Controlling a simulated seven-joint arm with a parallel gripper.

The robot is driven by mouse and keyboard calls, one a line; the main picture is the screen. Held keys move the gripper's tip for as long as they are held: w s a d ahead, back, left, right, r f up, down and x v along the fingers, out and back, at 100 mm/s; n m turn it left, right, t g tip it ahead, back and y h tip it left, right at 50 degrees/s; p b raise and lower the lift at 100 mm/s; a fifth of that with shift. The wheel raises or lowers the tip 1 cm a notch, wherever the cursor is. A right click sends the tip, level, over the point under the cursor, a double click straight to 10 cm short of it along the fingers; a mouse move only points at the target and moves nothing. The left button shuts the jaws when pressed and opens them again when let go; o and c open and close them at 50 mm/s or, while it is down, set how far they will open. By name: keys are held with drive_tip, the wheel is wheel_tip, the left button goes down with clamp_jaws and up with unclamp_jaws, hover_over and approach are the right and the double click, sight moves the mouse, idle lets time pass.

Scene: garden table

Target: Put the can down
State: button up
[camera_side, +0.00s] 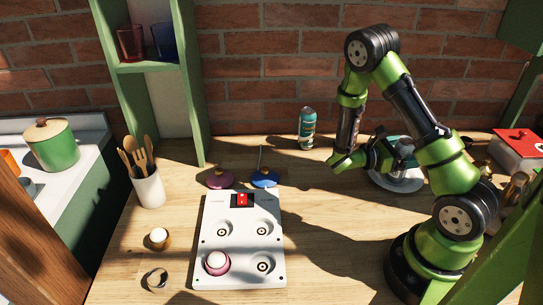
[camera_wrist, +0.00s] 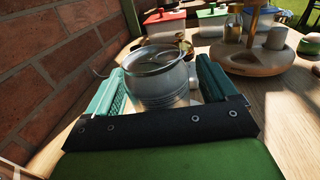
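The silver metal can (camera_wrist: 160,88) stands upright between the two teal fingers of my gripper (camera_wrist: 160,85) in the wrist view. The left finger lies right against the can's edge. A narrow gap seems to show at the right finger, so I cannot tell whether the fingers press on it. In the side view my gripper (camera_side: 392,152) is at the can (camera_side: 404,147), over a round white plate (camera_side: 408,185). The can's bottom is partly hidden, and I cannot tell whether it touches the plate.
A teal spray can (camera_side: 307,128) stands by the brick wall. A white panel (camera_side: 241,240) with round sockets lies left of my arm. A red-lidded box (camera_side: 520,142) is at the right. A round wooden stand (camera_wrist: 250,60) is beyond the can. Bare wood lies between panel and arm.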

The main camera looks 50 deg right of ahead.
drive_tip(key=shift+w+a+r, duration=0.15)
drive_tip(key=shift+w+a, duration=0.05)
drive_tip(key=v, duration=1.1)
drive_tip(key=a+r+m+t+y, duration=1.4)
drive_tip(key=a+r+t+y, duration=0.2)
drive_tip(key=a, duration=0.3)
drive_tip(key=shift+a+r+m+t+y, duration=0.3)
drive_tip(key=shift+r+m+t, duration=0.15)
drive_tip(key=shift+t, duration=0.45)
